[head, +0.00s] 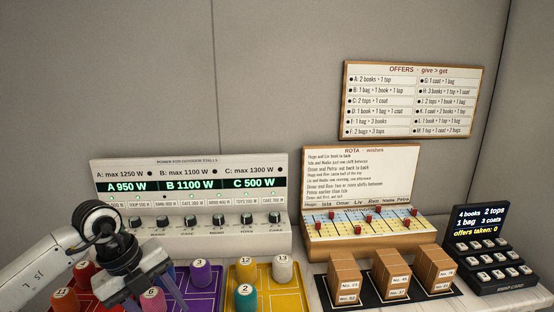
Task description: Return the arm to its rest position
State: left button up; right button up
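My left arm comes in from the lower left. Its gripper (153,303) is low over the coloured trays, fingers pointing down and apart. A pink peg marked 6 (153,299) shows between the fingers, with gaps at its sides; I cannot tell whether the gripper is above or around it. The fingertips are close to the bottom edge of the view. My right gripper is not in view.
Purple peg 3 (199,271), yellow peg 12 (246,268), white peg 13 (283,268) and teal peg 2 (244,296) stand near the gripper. Behind are a power panel (190,236) and a rota board (360,175). Card boxes (390,272) and a keypad (490,250) stand right.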

pick_arm(q)
jog(key=s+d+f+m+g+h, duration=0.1)
jog(key=s+d+h, duration=0.15)
jog(key=d, duration=0.35)
jog(key=s+d+f+m+h, duration=0.1)
jog(key=s+d+f+h, duration=0.15)
jog(key=d, duration=0.35)
jog(key=s+d+r+n+t+h, duration=0.3)
jog(key=d+r+h, duration=0.3)
jog(key=d+h, duration=0.5)
jog(key=w+a+f+n+t+y, duration=0.2)
jog(key=a+f+n+t+y, duration=1)
jog(key=n, duration=0.7)
jog(key=s+a+f+n+g+y, duration=0.2)
jog(key=s+f+n+g, duration=0.1)
jog(key=s+f, duration=0.5)
jog(key=s+a+f+n+g+y, duration=0.2)
jog(key=s+f+g, duration=0.2)
jog(key=s+f, duration=0.5)
jog(key=shift+s+a+n, duration=0.15)
jog(key=shift+s+n, duration=0.25)
jog(key=shift+s, duration=0.05)
